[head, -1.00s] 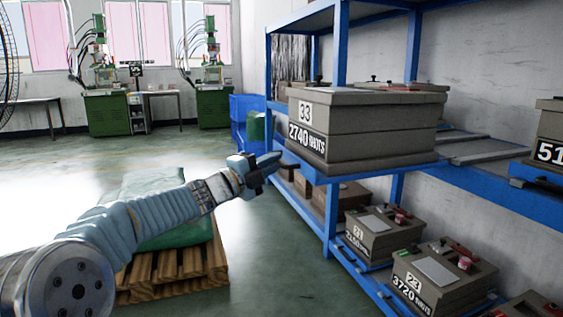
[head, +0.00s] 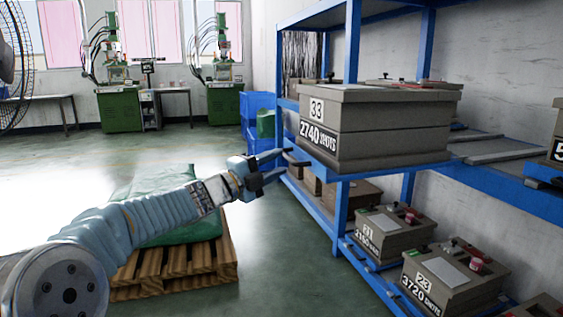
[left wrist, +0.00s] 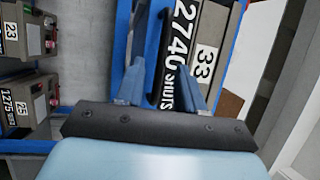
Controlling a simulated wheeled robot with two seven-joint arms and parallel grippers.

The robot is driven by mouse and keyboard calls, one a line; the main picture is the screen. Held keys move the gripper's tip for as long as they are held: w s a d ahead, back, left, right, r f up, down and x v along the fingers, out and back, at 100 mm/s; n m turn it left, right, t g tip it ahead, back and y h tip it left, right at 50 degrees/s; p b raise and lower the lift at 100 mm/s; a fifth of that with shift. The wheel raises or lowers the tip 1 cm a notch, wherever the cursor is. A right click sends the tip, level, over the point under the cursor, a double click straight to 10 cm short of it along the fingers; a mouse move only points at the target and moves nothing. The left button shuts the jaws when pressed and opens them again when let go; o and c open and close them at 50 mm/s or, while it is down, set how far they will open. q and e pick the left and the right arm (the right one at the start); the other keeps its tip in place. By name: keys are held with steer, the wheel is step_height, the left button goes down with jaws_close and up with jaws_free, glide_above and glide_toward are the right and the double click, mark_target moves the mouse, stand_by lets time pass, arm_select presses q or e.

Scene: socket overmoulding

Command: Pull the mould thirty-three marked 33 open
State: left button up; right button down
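The mould marked 33 (head: 390,138) is a grey-brown stacked block with a "2740 SHOTS" label. It sits on the upper blue shelf. A dark handle-like bar (head: 297,161) juts out at its lower left front. My left gripper (head: 283,163) is open and empty, just left of this bar, with its fingers spread one above the other. In the left wrist view the mould's labelled front (left wrist: 182,50) lies ahead of the open left gripper (left wrist: 162,85). Whether the fingers touch the bar is not clear. My right gripper is out of view.
The blue rack (head: 345,218) has lower shelves with moulds marked 21 (head: 385,235) and 23 (head: 450,275). Another mould (head: 557,140) stands at the right edge. A wooden pallet (head: 185,268) with green sacks is below my left arm.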

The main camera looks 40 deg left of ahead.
arm_select(q)
steer(key=v, duration=1.1)
